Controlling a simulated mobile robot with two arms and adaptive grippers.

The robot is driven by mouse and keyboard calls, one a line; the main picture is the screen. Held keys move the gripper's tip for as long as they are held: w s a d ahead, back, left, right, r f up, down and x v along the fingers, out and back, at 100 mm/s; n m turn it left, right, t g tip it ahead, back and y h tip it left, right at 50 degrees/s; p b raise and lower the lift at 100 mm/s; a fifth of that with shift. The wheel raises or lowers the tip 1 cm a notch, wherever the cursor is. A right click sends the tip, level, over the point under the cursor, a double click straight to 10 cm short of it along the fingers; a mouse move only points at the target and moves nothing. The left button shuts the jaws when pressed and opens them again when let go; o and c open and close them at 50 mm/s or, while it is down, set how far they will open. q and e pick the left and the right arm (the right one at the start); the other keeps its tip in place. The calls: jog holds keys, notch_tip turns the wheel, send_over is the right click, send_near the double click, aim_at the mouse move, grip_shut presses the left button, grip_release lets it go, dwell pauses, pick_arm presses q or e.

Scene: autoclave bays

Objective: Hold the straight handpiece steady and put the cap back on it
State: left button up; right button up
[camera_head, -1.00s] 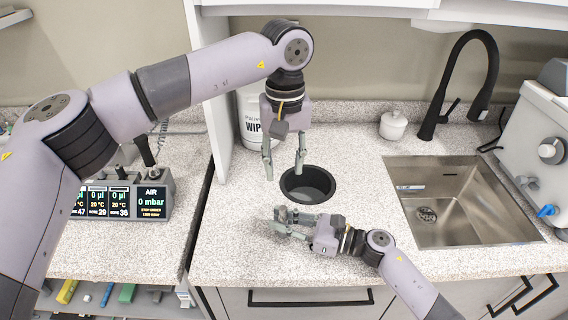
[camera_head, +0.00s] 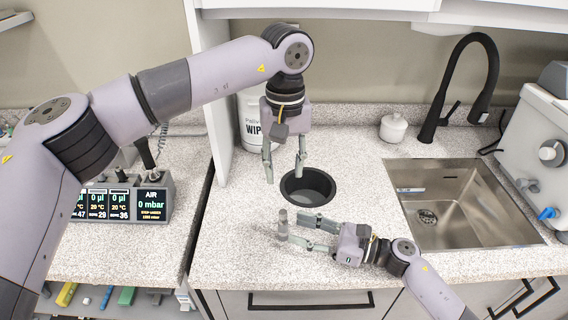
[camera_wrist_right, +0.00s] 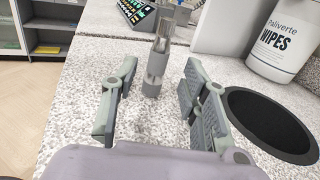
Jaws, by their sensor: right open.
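My left gripper (camera_head: 284,164) hangs open and empty, pointing down, behind the handpiece near the round opening. I cannot make out a separate cap; whether the upper grey part is the cap is unclear.
A round black-rimmed opening (camera_head: 308,186) lies behind the handpiece. A white wipes tub (camera_head: 250,120) stands at the back, also in the wrist view (camera_wrist_right: 285,45). A sink (camera_head: 460,205) is on the right, a display unit (camera_head: 150,200) on the left. Counter around the handpiece is clear.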

jog(key=v, duration=0.6)
jog(key=shift+s+d, duration=0.15)
jog(key=shift+d, duration=0.25)
